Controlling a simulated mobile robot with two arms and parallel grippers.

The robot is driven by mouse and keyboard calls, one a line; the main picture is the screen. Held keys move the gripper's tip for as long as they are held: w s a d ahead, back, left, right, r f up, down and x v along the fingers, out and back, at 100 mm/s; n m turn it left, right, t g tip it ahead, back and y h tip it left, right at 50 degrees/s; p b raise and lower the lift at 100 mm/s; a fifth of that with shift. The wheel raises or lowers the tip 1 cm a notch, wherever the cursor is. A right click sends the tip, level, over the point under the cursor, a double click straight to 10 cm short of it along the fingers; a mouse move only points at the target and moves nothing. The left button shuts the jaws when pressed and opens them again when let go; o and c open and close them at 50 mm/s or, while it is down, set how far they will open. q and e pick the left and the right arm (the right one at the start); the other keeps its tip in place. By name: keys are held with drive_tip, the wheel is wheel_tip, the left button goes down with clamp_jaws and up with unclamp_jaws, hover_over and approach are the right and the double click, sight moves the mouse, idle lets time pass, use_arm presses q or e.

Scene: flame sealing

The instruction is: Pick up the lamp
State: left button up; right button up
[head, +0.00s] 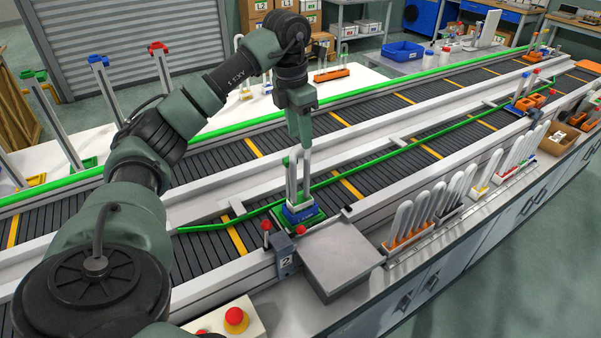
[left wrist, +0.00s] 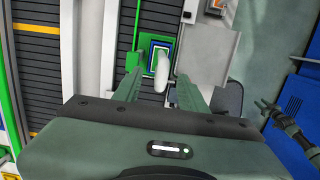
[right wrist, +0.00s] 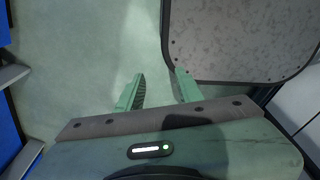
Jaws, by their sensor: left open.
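No object in view is plainly a lamp. A pale upright tube (head: 292,180) stands in a blue holder (head: 300,213) on a green-rimmed base, at the near edge of the conveyor; a second tall pale piece rises close beside it. My left gripper (head: 303,143) points down just above these pieces. In the left wrist view a white rounded tube (left wrist: 161,72) shows between the open left fingers (left wrist: 161,78); I cannot tell whether they touch it. My right gripper (right wrist: 160,82) is open and empty over the floor.
Conveyor belts (head: 400,122) with green guide rails run diagonally across. A grey metal plate (head: 340,262) lies right of the holder. Racks of pale tubes (head: 410,228) line the near bench. A red emergency button (head: 236,318) sits at the front. A blue bin (head: 403,51) stands behind.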

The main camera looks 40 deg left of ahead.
sight(301, 154)
use_arm(q)
drive_tip(key=f, duration=0.1)
drive_tip(key=f+p, duration=0.1)
drive_tip(key=shift+s+d+f, duration=0.1)
drive_tip(key=shift+d+f, duration=0.1)
drive_tip(key=shift+f, duration=0.1)
wheel_tip(301, 154, down, 4)
drive_tip(key=shift+r+p, duration=0.2)
drive_tip(key=shift+p, duration=0.6)
drive_tip(key=shift+w+f, duration=0.2)
drive_tip(key=shift+f, duration=0.35)
clamp_jaws()
use_arm(e)
drive_tip(key=r, duration=0.1)
drive_tip(key=s+r, duration=0.1)
drive_tip(key=shift+s+d+r, duration=0.2)
drive_tip(key=shift+d+r, duration=0.15)
drive_tip(key=shift+s+d, duration=0.1)
drive_tip(key=shift+d, duration=0.2)
